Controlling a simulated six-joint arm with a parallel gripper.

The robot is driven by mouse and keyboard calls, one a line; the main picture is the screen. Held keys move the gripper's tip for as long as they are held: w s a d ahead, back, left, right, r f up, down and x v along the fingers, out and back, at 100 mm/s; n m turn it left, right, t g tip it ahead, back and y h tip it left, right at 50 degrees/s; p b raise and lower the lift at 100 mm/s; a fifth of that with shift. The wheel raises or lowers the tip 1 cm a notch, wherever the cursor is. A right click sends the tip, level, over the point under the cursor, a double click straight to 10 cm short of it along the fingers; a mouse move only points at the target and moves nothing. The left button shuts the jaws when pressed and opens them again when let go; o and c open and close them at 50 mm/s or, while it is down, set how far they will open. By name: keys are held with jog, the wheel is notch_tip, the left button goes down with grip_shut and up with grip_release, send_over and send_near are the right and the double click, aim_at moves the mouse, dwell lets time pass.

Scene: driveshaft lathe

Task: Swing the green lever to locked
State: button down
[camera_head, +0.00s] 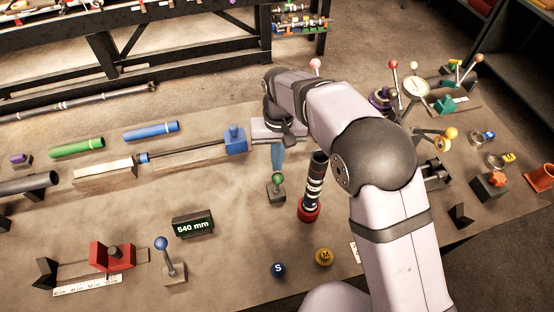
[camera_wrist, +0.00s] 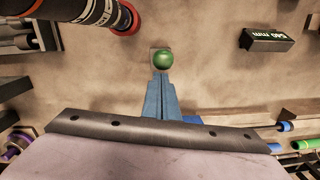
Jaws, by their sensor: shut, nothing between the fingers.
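The green lever has a green ball knob (camera_head: 278,179) on a small grey base (camera_head: 276,194), near the middle of the table in the head view. In the wrist view the green knob (camera_wrist: 163,61) lies just beyond my fingertips, with little of its stem visible. My gripper (camera_head: 277,170) points down at the lever from behind it, its blue fingers shut and empty. The fingers also show in the wrist view (camera_wrist: 161,76), close together. I cannot tell whether they touch the knob.
A dark ringed cylinder with a red base (camera_head: 308,210) stands close to the right of the lever. The table directly in front of the green lever is mostly clear.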

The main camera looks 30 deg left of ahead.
aim_at(280, 175)
jog(key=shift+f+b, duration=0.1)
jog(key=shift+b, duration=0.2)
jog(key=shift+s+d+t+y+b, duration=0.4)
jog(key=shift+s+d+b, duration=0.15)
jog(key=shift+b, duration=0.65)
jog(key=shift+s+d, duration=0.55)
